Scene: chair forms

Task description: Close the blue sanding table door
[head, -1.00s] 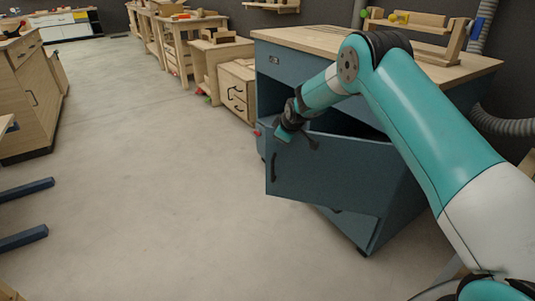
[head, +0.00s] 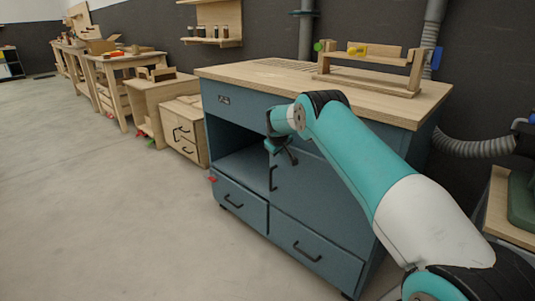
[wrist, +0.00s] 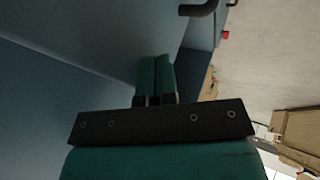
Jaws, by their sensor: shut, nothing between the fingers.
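The blue sanding table (head: 240,198) stands ahead in the head view, with a light wood top. Its blue door (head: 325,195) covers the upper right of the front, below the top panel, and looks flush or nearly flush with it. The door's black handle (head: 273,178) is near its left edge. My gripper (head: 292,158) is at the door's upper left part, above and right of the handle, its fingers shut and empty. In the wrist view the shut teal fingers (wrist: 156,68) lie close against a blue panel (wrist: 90,40); I cannot tell whether they touch.
An open compartment (head: 235,150) is left of the door. Two shut drawers are below, left (head: 240,203) and right (head: 310,245). A wooden cabinet (head: 183,130) stands left of the table. A grey hose (head: 475,147) runs at right. The floor at left (head: 100,220) is clear.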

